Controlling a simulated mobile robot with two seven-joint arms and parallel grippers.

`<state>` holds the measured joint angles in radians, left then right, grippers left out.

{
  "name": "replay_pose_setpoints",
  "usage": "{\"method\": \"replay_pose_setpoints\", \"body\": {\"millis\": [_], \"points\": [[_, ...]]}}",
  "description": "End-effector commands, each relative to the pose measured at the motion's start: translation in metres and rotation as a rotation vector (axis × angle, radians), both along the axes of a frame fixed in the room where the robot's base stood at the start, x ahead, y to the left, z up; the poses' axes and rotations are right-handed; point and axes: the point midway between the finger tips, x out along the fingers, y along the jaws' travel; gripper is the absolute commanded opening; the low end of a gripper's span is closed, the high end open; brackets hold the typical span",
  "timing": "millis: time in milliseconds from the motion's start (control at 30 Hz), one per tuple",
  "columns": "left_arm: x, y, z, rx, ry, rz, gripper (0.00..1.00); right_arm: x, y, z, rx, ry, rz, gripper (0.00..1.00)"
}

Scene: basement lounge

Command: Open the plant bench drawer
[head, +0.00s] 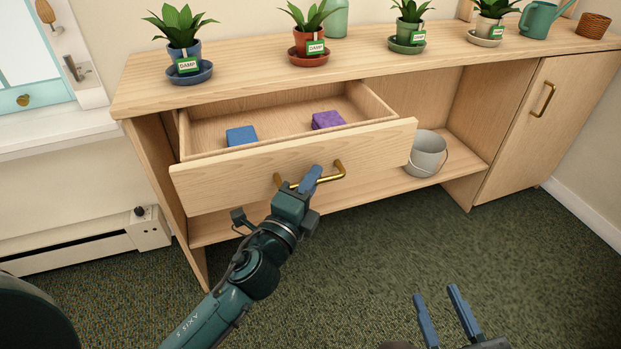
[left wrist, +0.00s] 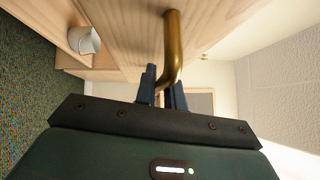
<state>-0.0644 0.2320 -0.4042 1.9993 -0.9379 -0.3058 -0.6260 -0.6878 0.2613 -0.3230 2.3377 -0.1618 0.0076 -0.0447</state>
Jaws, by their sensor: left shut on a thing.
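The plant bench drawer (head: 290,158) is pulled out from the bench, and its inside shows. A blue block (head: 241,136) and a purple block (head: 328,120) lie in it. My left gripper (head: 312,177) is shut on the brass drawer handle (head: 339,171) at the drawer's front. The handle also shows between the fingers in the left wrist view (left wrist: 173,50). My right gripper (head: 441,302) is over the carpet at the bottom right, its fingers apart with nothing between them.
Potted plants on saucers stand along the bench top (head: 250,72), with a teal watering can (head: 539,20) at the right. A metal bucket (head: 427,154) stands on the lower shelf. A closed cabinet door (head: 530,125) is at the right. The green carpet (head: 370,250) in front is clear.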

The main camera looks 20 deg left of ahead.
Motion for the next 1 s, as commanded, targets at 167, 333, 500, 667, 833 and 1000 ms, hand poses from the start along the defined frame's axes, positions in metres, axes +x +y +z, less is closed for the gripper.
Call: {"method": "replay_pose_setpoints", "body": {"millis": [167,333,500,667,833,1000], "points": [[0.0,0.0,0.0,0.0,0.0,0.0,0.15,0.0,0.0,0.0,0.001,0.001,0.001,0.36],[0.0,0.0,0.0,0.0,0.0,0.0,0.29,0.0,0.001,-0.001,0.0,0.002,0.001,0.36],[0.0,0.0,0.0,0.0,0.0,0.0,0.33,0.0,0.001,-0.002,0.0,0.003,0.002,0.36],[-0.002,0.0,-0.001,-0.001,0.001,0.0,0.33,0.0,0.001,-0.002,0.0,0.003,0.002,0.36],[-0.019,0.004,-0.004,-0.002,0.004,0.0,0.33,0.0,0.001,-0.002,0.001,-0.001,0.002,0.36],[-0.052,0.011,-0.01,-0.002,0.005,0.001,0.33,0.0,0.001,-0.003,0.003,-0.017,0.005,0.36]]}}
